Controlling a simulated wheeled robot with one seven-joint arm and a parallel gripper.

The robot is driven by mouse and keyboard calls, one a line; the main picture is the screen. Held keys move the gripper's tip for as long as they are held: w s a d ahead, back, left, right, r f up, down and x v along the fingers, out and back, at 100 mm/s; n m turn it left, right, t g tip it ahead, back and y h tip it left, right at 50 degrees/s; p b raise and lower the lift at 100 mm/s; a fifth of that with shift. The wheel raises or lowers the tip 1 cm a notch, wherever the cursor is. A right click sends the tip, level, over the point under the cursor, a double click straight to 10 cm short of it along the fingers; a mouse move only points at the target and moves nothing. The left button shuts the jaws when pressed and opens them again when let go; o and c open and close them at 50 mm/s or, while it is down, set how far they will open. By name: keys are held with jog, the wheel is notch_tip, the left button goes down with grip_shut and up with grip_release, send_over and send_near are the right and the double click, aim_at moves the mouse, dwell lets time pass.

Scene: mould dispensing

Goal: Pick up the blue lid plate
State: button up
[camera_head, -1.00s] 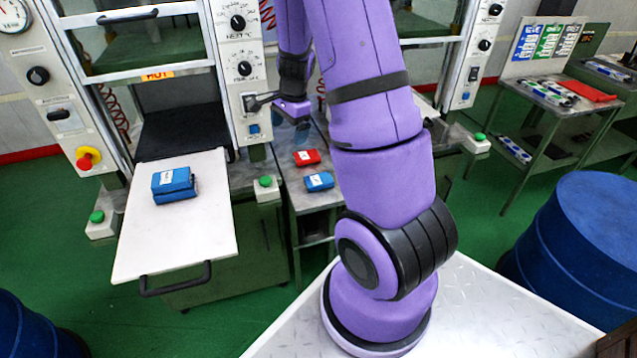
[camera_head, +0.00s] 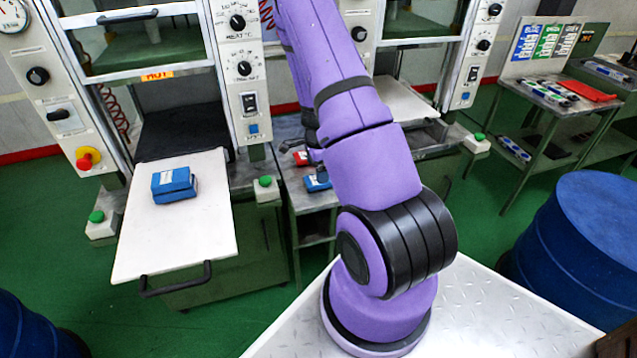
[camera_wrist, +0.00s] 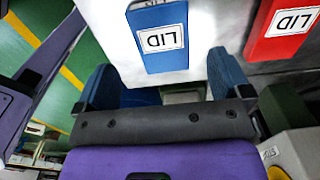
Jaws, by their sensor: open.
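The blue lid plate (camera_head: 315,184) lies on the small side table between the presses, partly hidden behind my arm in the head view. In the wrist view the blue lid plate (camera_wrist: 160,40) shows its white LID label upside down. My gripper (camera_wrist: 161,66) is open and empty, with one blue-grey finger to either side of the plate's near end in the picture. The fingers look apart from the plate; I cannot tell the height gap. In the head view my gripper is mostly hidden by my arm.
A red lid plate (camera_wrist: 285,32) lies to the right of the blue one, close to my right finger; it also shows in the head view (camera_head: 301,157). A blue mould (camera_head: 174,185) sits on the left press's pulled-out tray (camera_head: 150,240). Blue drums stand at both sides.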

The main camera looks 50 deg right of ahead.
aim_at(311, 184)
jog(key=f, duration=0.4)
jog(key=shift+d, duration=0.25)
jog(key=shift+f, duration=0.65)
jog(key=shift+f, duration=0.25)
jog(key=shift+c, duration=0.4)
jog(key=c, duration=1.1)
